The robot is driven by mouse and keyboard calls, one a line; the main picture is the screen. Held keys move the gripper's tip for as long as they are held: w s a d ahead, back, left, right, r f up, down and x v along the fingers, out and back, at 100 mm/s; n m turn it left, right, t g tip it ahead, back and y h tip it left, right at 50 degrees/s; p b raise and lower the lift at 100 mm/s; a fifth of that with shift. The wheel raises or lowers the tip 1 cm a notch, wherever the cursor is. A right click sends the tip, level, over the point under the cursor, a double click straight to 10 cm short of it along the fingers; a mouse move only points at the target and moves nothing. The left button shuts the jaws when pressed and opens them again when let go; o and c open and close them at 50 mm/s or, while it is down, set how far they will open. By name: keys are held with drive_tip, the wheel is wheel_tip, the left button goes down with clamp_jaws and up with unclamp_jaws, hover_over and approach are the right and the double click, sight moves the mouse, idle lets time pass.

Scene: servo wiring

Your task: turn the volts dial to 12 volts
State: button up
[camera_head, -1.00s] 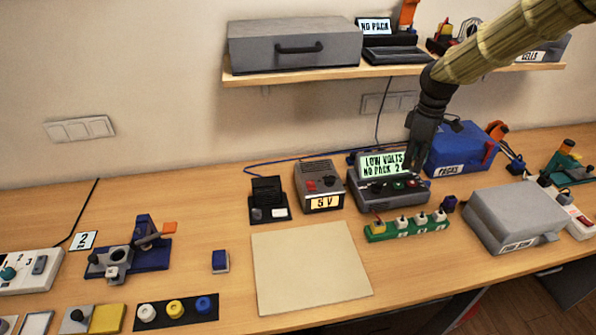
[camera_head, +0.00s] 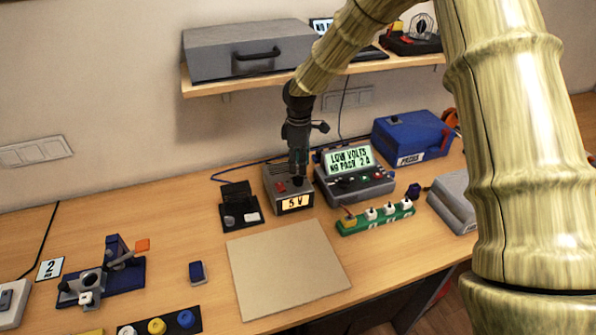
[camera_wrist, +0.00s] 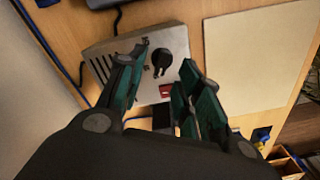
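The grey supply box (camera_head: 275,186) stands on the bench with a label reading "5 V" (camera_head: 295,203) on its front. In the wrist view its top face (camera_wrist: 100,62) shows a black dial (camera_wrist: 161,60) and a red switch (camera_wrist: 166,91). My gripper (camera_head: 299,178) points down over the right part of the box and hides the dial in the head view. In the wrist view my gripper (camera_wrist: 165,56) is open, with the dial showing between its two fingers. Contact with the dial is not visible.
The tester reading "LOW VOLTS" (camera_head: 349,161) stands close at the right of the box, and a small black device (camera_head: 239,211) at its left. A green strip with several plugs (camera_head: 376,221) lies in front of the tester. A bare beige mat (camera_head: 288,268) lies in front.

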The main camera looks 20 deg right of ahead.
sight(300, 177)
drive_tip(key=shift+s+d+f+p, duration=0.1)
drive_tip(key=shift+s+f+p, duration=0.2)
drive_tip(key=shift+f, duration=0.3)
drive_tip(key=shift+s+f+p, duration=0.15)
drive_tip(key=shift+f+p, duration=0.1)
drive_tip(key=shift+f, duration=0.3)
drive_tip(key=shift+w+f, duration=0.25)
drive_tip(key=shift+f, duration=0.8)
drive_tip(key=shift+s, duration=0.1)
clamp_jaws()
